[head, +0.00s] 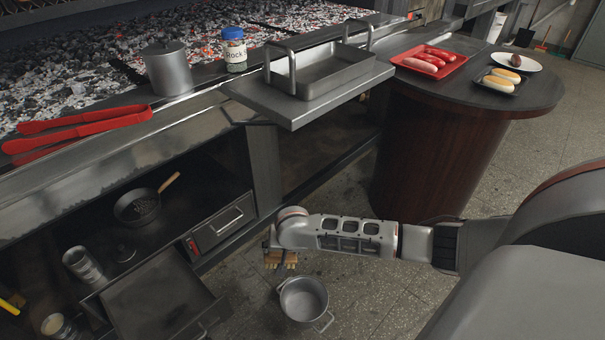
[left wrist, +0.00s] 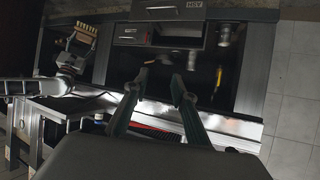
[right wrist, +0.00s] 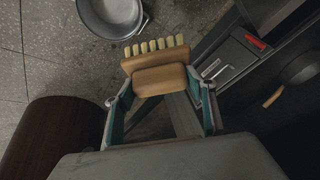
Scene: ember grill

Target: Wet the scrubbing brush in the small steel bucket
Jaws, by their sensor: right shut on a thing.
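The scrubbing brush, with a tan wooden body and a row of pale bristle tufts, shows in the right wrist view (right wrist: 158,78). My right gripper (right wrist: 160,97) is shut on it. In the head view the brush (head: 281,260) is below my right wrist, just above and behind the small steel bucket (head: 303,299) in the picture. The bucket stands on the floor and also shows in the right wrist view (right wrist: 112,12), apart from the bristles. The left wrist view shows the brush (left wrist: 88,36) at upper left. My left gripper (left wrist: 158,84) is open and empty.
An open drawer (head: 155,295) is left of the bucket, below a shelf with a pan (head: 138,207). A round dark table (head: 470,100) stands to the right. A steel tray (head: 325,75) sits on the grill's ledge above. Tiled floor around the bucket is clear.

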